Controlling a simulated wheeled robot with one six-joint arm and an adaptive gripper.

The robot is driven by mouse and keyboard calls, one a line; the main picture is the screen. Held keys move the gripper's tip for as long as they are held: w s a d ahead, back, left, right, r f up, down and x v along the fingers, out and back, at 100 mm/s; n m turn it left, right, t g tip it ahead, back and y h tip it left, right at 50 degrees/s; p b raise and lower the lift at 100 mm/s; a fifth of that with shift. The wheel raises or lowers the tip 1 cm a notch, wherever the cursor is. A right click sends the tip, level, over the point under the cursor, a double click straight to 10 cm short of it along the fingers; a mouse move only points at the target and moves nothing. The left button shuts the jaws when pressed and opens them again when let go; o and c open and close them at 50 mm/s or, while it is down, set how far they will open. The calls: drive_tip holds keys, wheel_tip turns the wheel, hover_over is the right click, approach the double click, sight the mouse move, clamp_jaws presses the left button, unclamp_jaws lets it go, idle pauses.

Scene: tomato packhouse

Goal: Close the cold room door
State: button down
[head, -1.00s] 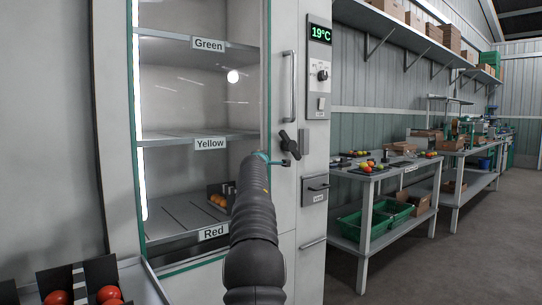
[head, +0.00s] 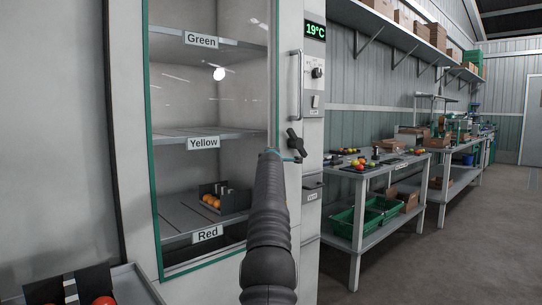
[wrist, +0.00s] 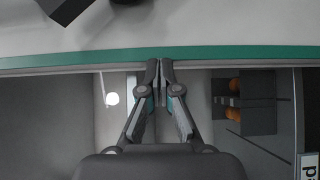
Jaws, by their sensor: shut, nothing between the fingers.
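The cold room door (head: 153,130) is a glass panel edged in green, with labelled shelves seen through it. I cannot tell whether it is fully shut or slightly ajar. A vertical bar handle (head: 296,85) and a dark latch lever (head: 296,143) are on the pale upright to the right. My gripper (head: 286,155) is beside the lower end of the lever, partly hidden by my arm. In the wrist view my gripper (wrist: 160,65) has its fingertips together and empty, over the green edge strip (wrist: 230,53); contact is unclear.
A tray (head: 135,282) with red tomatoes is at the lower left. A work table (head: 345,171) with produce and green crates (head: 343,224) stands to the right. The floor (head: 470,250) at the right is clear.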

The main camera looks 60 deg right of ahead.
drive_tip(key=shift+s+d, duration=0.15)
drive_tip(key=shift+s, duration=0.05)
drive_tip(key=w+a+b+v, duration=0.1)
drive_tip(key=w+b+v, duration=0.1)
drive_tip(key=b+v, duration=0.8)
drive_tip(key=shift+w+v, duration=0.3)
drive_tip(key=shift+v, duration=1.25)
drive_tip(key=shift+a, duration=0.25)
